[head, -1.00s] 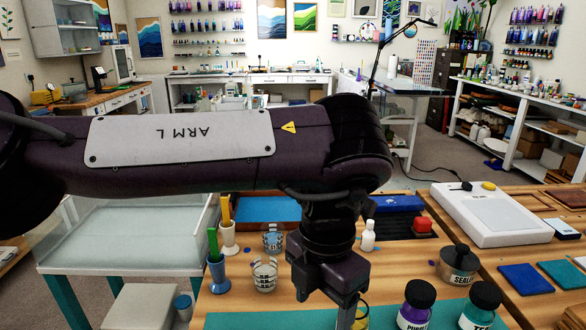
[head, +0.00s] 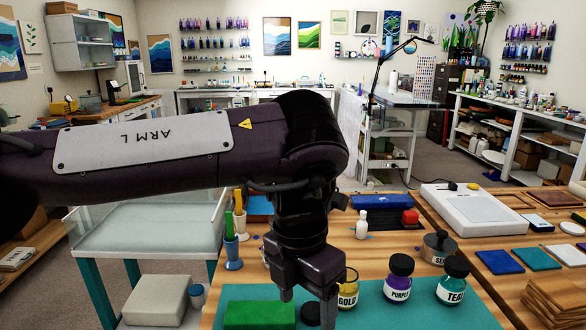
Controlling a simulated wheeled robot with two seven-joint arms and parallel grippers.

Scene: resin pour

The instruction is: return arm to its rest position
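My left arm reaches across the head view from the left, and its gripper (head: 306,300) points down over the front of the workbench. Its two fingers look apart, with no object visibly held between them. A black round lid (head: 311,313) shows on the teal mat (head: 365,314) behind or below the fingers. The gold jar (head: 347,290) stands just right of the gripper, partly hidden by it. The purple jar (head: 398,282) and teal jar (head: 453,282) stand farther right. A green block (head: 258,314) lies left of the gripper. My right gripper is not in view.
A sealer jar (head: 438,246) and a white bottle (head: 362,225) stand behind the mat. A white scale-like device (head: 470,209) and coloured tiles (head: 499,262) lie on the right. My arm hides part of the bench.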

